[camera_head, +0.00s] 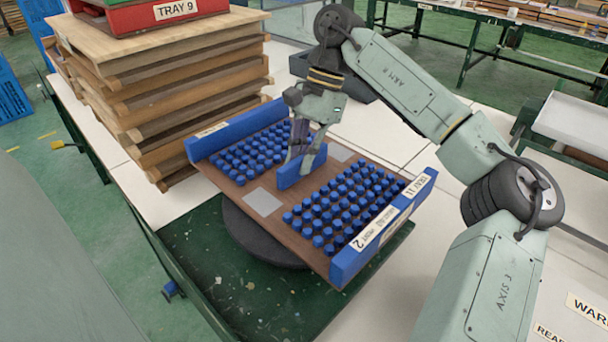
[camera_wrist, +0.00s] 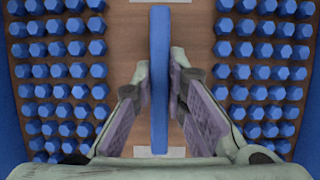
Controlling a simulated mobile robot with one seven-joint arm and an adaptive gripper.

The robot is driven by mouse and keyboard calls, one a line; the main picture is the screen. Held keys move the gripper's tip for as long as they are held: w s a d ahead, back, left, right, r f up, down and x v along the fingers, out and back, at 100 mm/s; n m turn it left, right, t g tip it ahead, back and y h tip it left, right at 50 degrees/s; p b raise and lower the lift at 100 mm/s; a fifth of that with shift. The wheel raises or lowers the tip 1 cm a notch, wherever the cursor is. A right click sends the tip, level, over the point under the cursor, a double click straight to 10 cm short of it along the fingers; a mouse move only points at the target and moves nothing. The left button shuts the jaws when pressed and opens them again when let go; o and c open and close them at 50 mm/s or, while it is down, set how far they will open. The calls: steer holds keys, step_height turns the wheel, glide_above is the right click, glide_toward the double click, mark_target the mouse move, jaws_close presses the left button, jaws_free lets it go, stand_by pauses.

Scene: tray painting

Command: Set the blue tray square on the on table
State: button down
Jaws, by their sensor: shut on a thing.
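The blue tray (camera_head: 225,183) has a brown board, blue end walls and several blue capped pegs in two blocks. Its upright blue centre handle (camera_head: 290,178) also shows in the wrist view (camera_wrist: 159,50). My gripper (camera_head: 304,160) is shut on this handle from above, with one finger on each side in the wrist view (camera_wrist: 159,88). Under the tray is a dark round turntable (camera_head: 252,235) on a green surface (camera_head: 200,255). The tray covers most of the turntable and overhangs it toward the lower right. I cannot tell whether the tray touches it.
A stack of wooden boards (camera_head: 170,100) stands close to the tray's left end, with a red tray marked TRAY 9 (camera_head: 150,15) on top. A dark grey bin (camera_head: 300,65) lies behind my gripper.

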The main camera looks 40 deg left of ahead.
mark_target(302, 177)
steer(key=shift+f+p, duration=0.45)
steer(key=shift+f, duration=1.9)
steer(key=shift+f, duration=0.1)
steer(key=c, duration=1.6)
jaws_free()
steer(key=b+v, duration=0.1)
steer(key=v, duration=1.1)
